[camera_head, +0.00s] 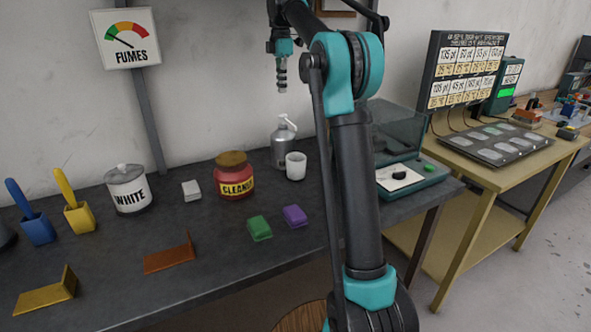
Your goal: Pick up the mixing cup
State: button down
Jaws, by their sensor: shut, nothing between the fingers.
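A small white cup (296,167), which looks like the mixing cup, stands upright on the dark workbench (100,265), left of my arm. It sits beside a grey metal pump bottle (281,148). My gripper (282,89) hangs pointing down, well above the bench, over the bottle and cup area in the picture. It is shut and empty, apart from the cup. My arm passes just right of the cup, which is fully in view.
A red cleaner jar (234,182) stands left of the cup. Green (259,228) and purple (295,216) blocks lie in front. A balance with a clear cover (400,135) is on the right, partly behind my arm. A white paint tin (128,190) stands farther left.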

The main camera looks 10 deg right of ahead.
aim_at(296, 167)
jog(key=k, duration=1)
